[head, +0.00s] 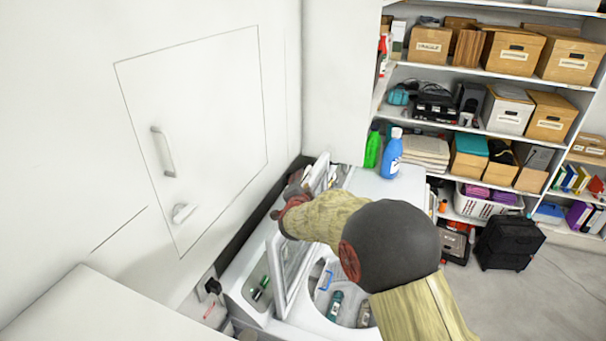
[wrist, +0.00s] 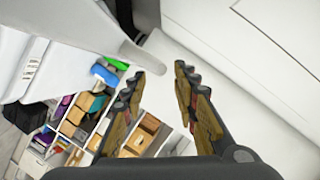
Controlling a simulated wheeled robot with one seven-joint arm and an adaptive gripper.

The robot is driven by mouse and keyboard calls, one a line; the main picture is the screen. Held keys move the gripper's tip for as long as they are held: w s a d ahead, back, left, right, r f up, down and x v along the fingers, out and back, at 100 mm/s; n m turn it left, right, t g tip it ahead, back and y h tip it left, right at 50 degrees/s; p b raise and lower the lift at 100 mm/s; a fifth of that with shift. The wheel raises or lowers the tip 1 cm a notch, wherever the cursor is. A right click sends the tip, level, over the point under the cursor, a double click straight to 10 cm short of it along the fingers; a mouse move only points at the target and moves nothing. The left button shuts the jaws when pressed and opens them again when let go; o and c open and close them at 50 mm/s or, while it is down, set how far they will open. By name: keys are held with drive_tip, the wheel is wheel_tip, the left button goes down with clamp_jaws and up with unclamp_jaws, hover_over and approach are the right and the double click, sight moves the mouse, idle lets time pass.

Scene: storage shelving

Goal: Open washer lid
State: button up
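The white washer (head: 382,188) stands against the left wall. Its lid (head: 291,268) is raised and steeply tilted, with the tub opening (head: 322,312) showing to its right. My gripper (head: 291,194) is at the upper part of the lid, with my arm reaching across the washer and hiding part of the lid and tub. In the wrist view my gripper (wrist: 167,75) has its fingers apart with nothing visible between them. A pale edge, perhaps the lid's (wrist: 130,48), passes close to the left finger. Whether the gripper touches the lid cannot be told.
A green bottle (head: 372,148) and a blue bottle (head: 391,155) stand on the washer's far end. Small bottles (head: 334,305) show in the tub area. Shelves with boxes (head: 514,52) are behind. A wall panel with a handle (head: 163,152) is at left. Open floor lies right.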

drive_tip(key=shift+p+x, duration=0.7)
drive_tip(key=shift+x, duration=2.05)
drive_tip(key=shift+c, duration=0.6)
clamp_jaws()
